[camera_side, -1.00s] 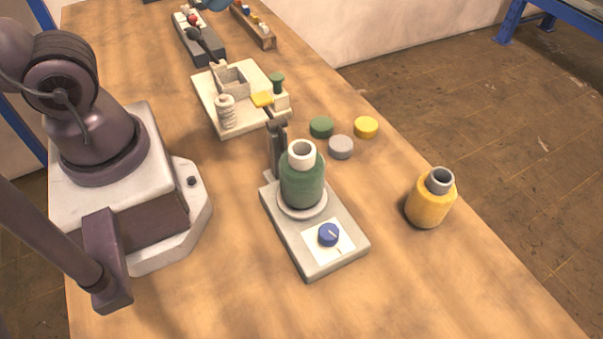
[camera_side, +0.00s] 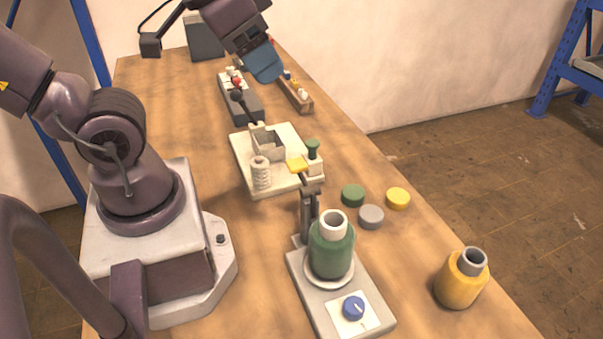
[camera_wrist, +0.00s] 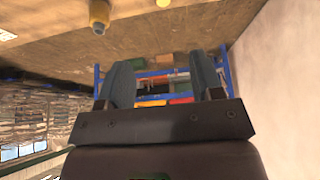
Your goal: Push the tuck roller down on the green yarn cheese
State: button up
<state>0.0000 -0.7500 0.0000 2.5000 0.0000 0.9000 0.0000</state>
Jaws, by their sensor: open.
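The green yarn cheese (camera_side: 331,252) stands upright on a round plate on a grey unit with a blue knob (camera_side: 353,307), a white tube end showing on top. Just behind it a dark upright arm (camera_side: 306,212) stands raised, with a crosspiece at its top; this looks like the tuck roller, and it appears clear of the yarn. My gripper (camera_side: 265,65) is high at the back of the table, far from the unit. In the wrist view my gripper (camera_wrist: 162,78) has its two fingers apart with nothing between them.
A yellow yarn cheese (camera_side: 458,282) stands at the right table edge. Green (camera_side: 353,195), grey (camera_side: 371,217) and yellow (camera_side: 398,198) discs lie behind the unit. A cream board (camera_side: 245,165) with small fixtures lies farther back. The table between the unit and yellow cheese is bare.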

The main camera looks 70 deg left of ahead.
jog(key=c, duration=0.3)
jog(key=shift+w+a+f, duration=0.1)
jog(key=shift+a+f, duration=0.05)
jog(key=shift+f, duration=0.15)
jog(key=c, duration=0.4)
jog(key=w+f+n+g, duration=0.1)
jog(key=a+f+n+g, duration=0.1)
jog(key=f, duration=0.1)
jog(key=w+a+f+n+g, duration=0.1)
jog(key=f+n, duration=0.1)
jog(key=shift+w+a+f, duration=0.1)
jog(key=shift+w+f, duration=0.15)
jog(key=shift+w, duration=0.05)
grip_shut()
jog(key=n+g+h, duration=0.1)
jog(key=n+g, duration=0.2)
jog(key=n, duration=0.9)
send_near(296, 162)
jog(key=shift+s+a+f, duration=0.15)
jog(key=shift+s+f, duration=0.05)
jog(key=shift+s, duration=0.35)
jog(key=n, duration=0.3)
jog(key=shift+w+r+n+t, duration=0.1)
jog(key=shift+w+n+t, duration=0.2)
jog(key=shift+w, duration=0.05)
jog(key=shift+d+f, duration=0.2)
jog(key=shift+f, duration=1.55)
jog(key=shift+d+f, duration=0.2)
jog(key=shift+f, duration=1.55)
